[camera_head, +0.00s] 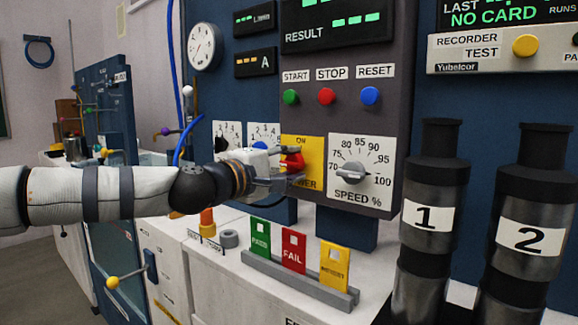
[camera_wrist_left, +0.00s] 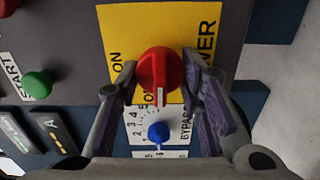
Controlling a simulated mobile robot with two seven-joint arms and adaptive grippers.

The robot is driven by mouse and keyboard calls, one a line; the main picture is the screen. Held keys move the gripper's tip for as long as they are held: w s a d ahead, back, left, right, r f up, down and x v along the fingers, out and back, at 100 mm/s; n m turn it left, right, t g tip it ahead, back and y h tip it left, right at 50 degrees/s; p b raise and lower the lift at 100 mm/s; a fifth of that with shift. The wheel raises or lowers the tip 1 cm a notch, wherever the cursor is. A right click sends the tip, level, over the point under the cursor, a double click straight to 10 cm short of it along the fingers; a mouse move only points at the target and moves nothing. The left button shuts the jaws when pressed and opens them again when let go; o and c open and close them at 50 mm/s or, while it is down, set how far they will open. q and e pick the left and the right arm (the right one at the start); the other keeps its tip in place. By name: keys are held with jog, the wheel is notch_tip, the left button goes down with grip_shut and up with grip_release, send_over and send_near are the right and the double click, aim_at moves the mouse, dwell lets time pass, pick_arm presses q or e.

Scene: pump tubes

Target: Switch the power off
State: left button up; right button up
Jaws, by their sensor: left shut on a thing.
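The red power knob (camera_head: 294,162) sits on a yellow plate marked ON and POWER, low on the grey control panel. My left gripper (camera_head: 280,172) reaches it from the left in the head view. In the left wrist view the red knob (camera_wrist_left: 158,70) lies between the two fingers of my left gripper (camera_wrist_left: 160,85), which are closed on its sides. The word ON on the yellow plate (camera_wrist_left: 115,30) shows to the left of the knob. My right gripper is not in view.
Above are the green start button (camera_head: 291,97), red stop button (camera_head: 326,96) and blue reset button (camera_head: 370,96). The speed dial (camera_head: 351,172) is just right of the knob. Below stands a rack (camera_head: 300,283) with coloured cards. Two dark cylinders, 1 (camera_head: 428,246) and 2 (camera_head: 522,267), stand at right.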

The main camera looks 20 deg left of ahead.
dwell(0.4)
pick_arm(q)
jog(key=o, duration=1.2)
jog(key=shift+c, duration=0.2)
jog(key=shift+s, duration=0.1)
jog(key=v, duration=1.1)
jog(key=shift+s+a, duration=0.15)
jog(key=shift+s, duration=0.25)
